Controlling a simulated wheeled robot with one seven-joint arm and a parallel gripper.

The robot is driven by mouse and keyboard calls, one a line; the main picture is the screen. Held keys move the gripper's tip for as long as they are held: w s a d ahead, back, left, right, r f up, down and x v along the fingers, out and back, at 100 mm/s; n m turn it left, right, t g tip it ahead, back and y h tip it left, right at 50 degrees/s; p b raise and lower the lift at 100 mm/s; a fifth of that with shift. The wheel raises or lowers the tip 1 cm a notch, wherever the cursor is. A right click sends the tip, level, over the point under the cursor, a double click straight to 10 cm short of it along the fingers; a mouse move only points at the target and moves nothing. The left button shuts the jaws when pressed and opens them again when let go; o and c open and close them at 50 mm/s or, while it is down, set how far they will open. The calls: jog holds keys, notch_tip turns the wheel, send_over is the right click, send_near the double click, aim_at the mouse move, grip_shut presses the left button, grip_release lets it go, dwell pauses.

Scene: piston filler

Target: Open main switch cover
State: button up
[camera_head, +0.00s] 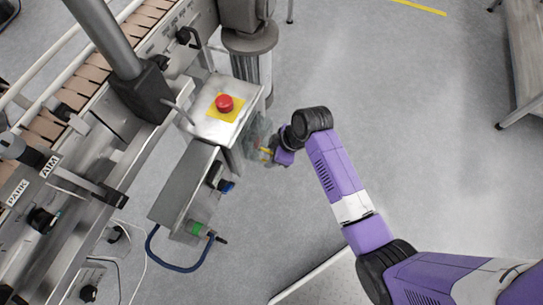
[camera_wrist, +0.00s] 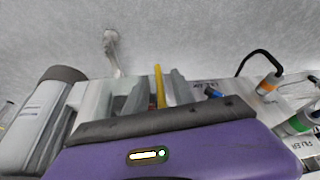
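A hazy, see-through cover (camera_head: 258,131) sits on the right side of the steel control box (camera_head: 203,127), beside the red emergency button (camera_head: 224,103). It looks shut, but its edges are hard to make out. My gripper (camera_head: 268,156) is at the lower part of this cover; I cannot tell whether it touches. In the wrist view, two grey finger shapes of my gripper (camera_wrist: 158,94) stand apart beyond the dark rim. A narrow yellow strip (camera_wrist: 159,85) shows between them, and a small yellow part shows there in the head view. The switch itself is not clearly visible.
A lower steel box (camera_head: 184,188) with a blue knob (camera_head: 227,186) and green connector (camera_head: 196,229) stands close at the left. A conveyor (camera_head: 75,98) lies farther left. A grey cylinder (camera_head: 250,40) rises behind. The floor (camera_head: 400,110) at the right is clear.

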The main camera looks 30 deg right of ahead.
grip_shut()
dwell(1.4)
